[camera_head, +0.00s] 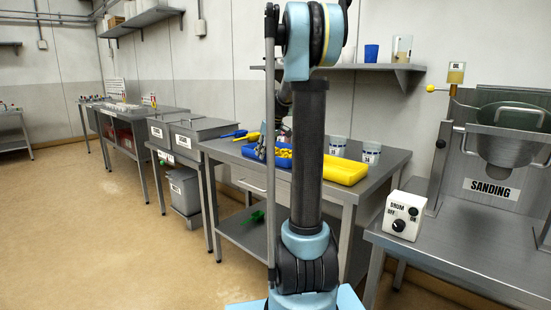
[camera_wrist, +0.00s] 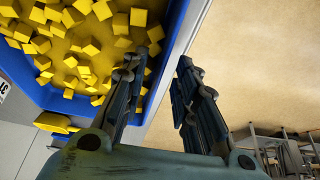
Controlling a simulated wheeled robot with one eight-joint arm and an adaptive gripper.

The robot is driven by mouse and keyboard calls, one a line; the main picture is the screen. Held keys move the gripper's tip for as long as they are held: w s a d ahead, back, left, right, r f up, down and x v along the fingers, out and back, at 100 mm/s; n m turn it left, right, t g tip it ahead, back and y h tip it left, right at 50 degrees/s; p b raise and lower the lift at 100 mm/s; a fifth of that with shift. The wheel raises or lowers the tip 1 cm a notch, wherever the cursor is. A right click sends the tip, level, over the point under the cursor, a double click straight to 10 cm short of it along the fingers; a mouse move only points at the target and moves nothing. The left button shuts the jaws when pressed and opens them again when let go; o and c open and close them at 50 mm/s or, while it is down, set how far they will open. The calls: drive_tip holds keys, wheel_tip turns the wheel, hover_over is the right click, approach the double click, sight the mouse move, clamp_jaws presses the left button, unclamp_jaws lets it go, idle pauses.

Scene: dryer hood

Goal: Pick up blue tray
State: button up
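The blue tray (camera_wrist: 40,98) fills the upper left of the wrist view and holds many small yellow cubes (camera_wrist: 85,45). In the head view the blue tray (camera_head: 252,152) sits on the middle steel table, partly hidden by my arm. My gripper (camera_wrist: 159,64) is open at the tray's edge. One finger is over the tray's inside and the other is outside its wall, above the floor. The wall runs between the fingers; I cannot tell whether they touch it. In the head view my gripper is mostly hidden behind my arm.
A yellow tray (camera_head: 345,171) and two white labelled cups (camera_head: 371,152) stand on the same table (camera_head: 385,163), right of my arm. A blue-handled tool (camera_head: 234,134) lies at its left. The sanding machine (camera_head: 508,130) and drum switch box (camera_head: 401,214) stand farther right.

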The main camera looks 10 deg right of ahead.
drive_tip(key=shift+x, duration=0.9)
clamp_jaws()
drive_tip(key=shift+r, duration=0.1)
wheel_tip(320, 180, up, 15)
idle(0.6)
